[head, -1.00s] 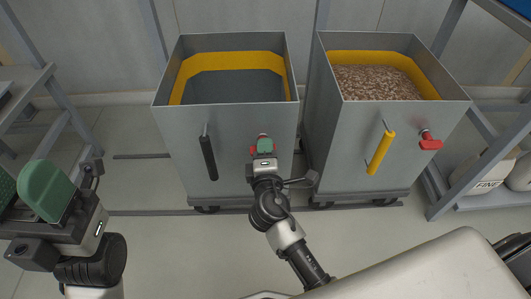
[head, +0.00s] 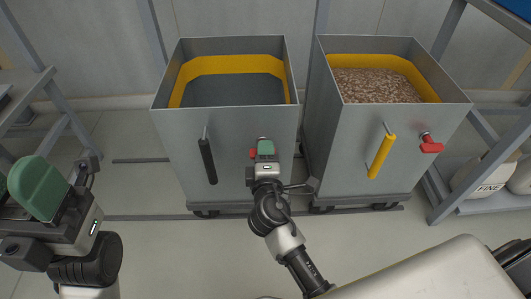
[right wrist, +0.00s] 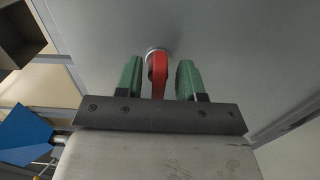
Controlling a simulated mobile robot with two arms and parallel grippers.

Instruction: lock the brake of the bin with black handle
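The bin with the black handle (head: 208,161) is the left grey bin (head: 180,140), empty inside with a yellow band. Its red brake lever (head: 253,153) is mostly hidden behind my right gripper (head: 265,148) in the head view. In the right wrist view the red lever (right wrist: 158,72) hangs from a round grey mount on the bin wall. The green fingers of my right gripper (right wrist: 160,80) are open, one on each side of the lever, with gaps visible. My left gripper (head: 40,188) is at the far left, away from the bins; its finger gap is not visible.
A second grey bin (head: 345,155) with brown pellets, a yellow handle (head: 381,157) and a red lever (head: 432,144) stands close on the right. Both bins stand by floor rails (head: 150,217). Grey shelf frames stand at both sides. The floor in front is clear.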

